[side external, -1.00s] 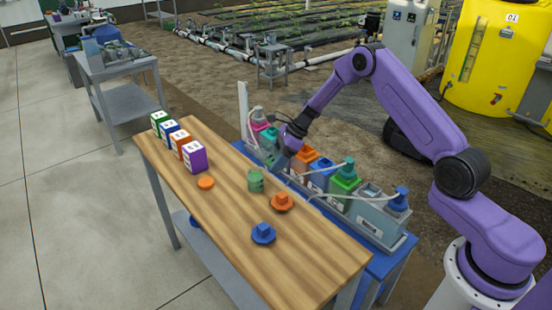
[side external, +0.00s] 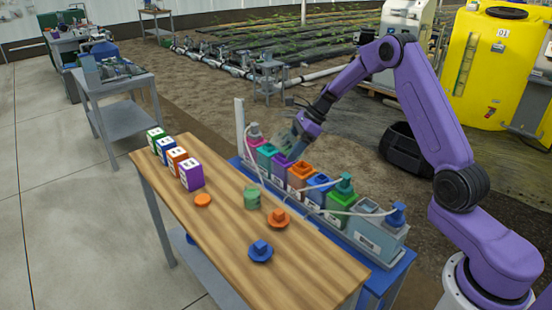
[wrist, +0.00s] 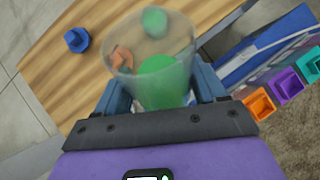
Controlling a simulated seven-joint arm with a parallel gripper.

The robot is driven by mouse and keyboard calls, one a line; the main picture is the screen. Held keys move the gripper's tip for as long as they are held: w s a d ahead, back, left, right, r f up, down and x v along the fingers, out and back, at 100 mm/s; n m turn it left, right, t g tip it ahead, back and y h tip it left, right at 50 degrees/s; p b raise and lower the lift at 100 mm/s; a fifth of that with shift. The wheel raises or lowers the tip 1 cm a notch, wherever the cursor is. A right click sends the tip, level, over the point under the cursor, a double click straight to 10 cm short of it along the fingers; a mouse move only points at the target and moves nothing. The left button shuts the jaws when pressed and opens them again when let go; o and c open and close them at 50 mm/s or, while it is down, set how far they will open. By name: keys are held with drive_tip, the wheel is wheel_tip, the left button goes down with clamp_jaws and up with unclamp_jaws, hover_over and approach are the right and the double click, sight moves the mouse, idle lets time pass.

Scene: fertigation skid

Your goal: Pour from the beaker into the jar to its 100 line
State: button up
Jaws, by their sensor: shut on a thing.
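My gripper (wrist: 163,95) is shut on a clear beaker (wrist: 185,45) holding green liquid (wrist: 160,78). In the side view my gripper (side external: 297,147) is raised above the row of containers behind the wooden table, with the pale beaker (side external: 284,140) partly hidden by it. A small green jar (side external: 251,198) stands on the table, apart from the beaker. A green shape (wrist: 155,21) seen through the beaker in the wrist view appears to be this jar. Its 100 line and fill level are too small to read.
An orange cap (side external: 278,218) and a blue cap (side external: 260,251) lie near the jar. An orange disc (side external: 203,200) and several labelled boxes (side external: 191,174) are further left. The near left tabletop is clear.

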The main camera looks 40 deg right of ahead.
drive_tip(key=shift+s+d+r, duration=0.4)
drive_tip(key=shift+d+r, duration=0.05)
drive_tip(key=shift+d, duration=0.15)
drive_tip(key=shift+s+d+r, duration=0.4)
drive_tip(key=shift+d+r, duration=0.05)
drive_tip(key=shift+d, duration=0.15)
drive_tip(key=t+y, duration=0.1)
drive_tip(key=d+r+y, duration=0.1)
drive_tip(key=y, duration=0.1)
drive_tip(key=shift+s+r+t, duration=0.1)
drive_tip(key=shift+s+t, duration=0.2)
drive_tip(key=shift+t, duration=0.1)
drive_tip(key=shift+s+d+r+t+y, duration=0.1)
drive_tip(key=shift+d+r+t+y, duration=0.2)
drive_tip(key=shift+y, duration=0.45)
drive_tip(key=shift+s+d+r+t+y, duration=0.1)
drive_tip(key=shift+r+t+y, duration=0.2)
drive_tip(key=shift+t+y, duration=0.35)
